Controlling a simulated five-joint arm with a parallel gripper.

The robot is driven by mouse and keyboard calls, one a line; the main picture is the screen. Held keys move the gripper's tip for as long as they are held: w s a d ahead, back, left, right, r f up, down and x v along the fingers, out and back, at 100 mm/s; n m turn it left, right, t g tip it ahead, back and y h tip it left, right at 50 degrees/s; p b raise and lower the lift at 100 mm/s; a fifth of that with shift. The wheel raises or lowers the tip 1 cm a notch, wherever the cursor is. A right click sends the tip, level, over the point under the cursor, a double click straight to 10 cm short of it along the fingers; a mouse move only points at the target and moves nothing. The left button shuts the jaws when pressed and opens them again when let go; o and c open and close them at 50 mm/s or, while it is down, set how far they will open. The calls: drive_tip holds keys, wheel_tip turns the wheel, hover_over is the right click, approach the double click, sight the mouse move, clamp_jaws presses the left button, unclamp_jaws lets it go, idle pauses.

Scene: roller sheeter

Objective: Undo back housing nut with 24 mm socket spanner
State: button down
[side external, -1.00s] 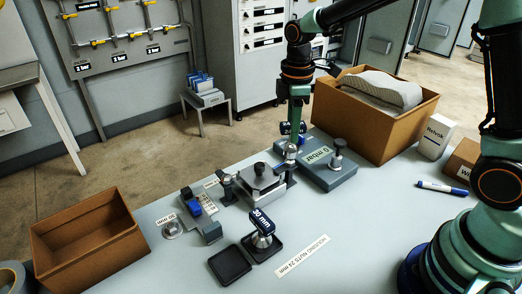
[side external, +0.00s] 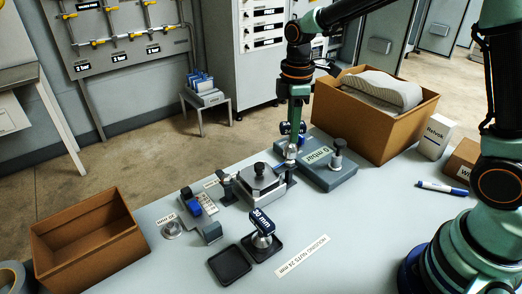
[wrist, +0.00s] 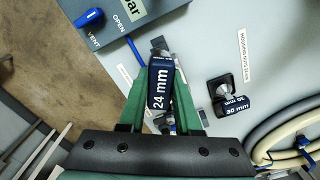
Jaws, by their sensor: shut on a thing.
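My gripper (side external: 293,117) is shut on the blue handle of the 24 mm socket spanner (wrist: 160,86). The spanner hangs upright in my jaws, and its metal socket (side external: 290,151) is at the back post of the roller housing (side external: 259,180). The back nut is hidden, so I cannot tell how far the socket covers it. The front post (side external: 227,187) stands free on the housing's near left side. The 30 mm spanner (side external: 262,223) stands on a black pad, and it also shows in the wrist view (wrist: 233,104). The black pad (side external: 230,265) beside it is empty.
A grey gauge box marked 0 mbar (side external: 325,176) stands close right of the socket. A large carton (side external: 385,128) is behind it. A blue-and-grey block (side external: 200,205) stands left of the housing. An open empty box (side external: 88,240) is at the left. The front table is mostly clear.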

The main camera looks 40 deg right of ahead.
drive_tip(key=shift+f, duration=1.4)
idle(0.4)
drive_tip(key=shift+n, duration=3.6)
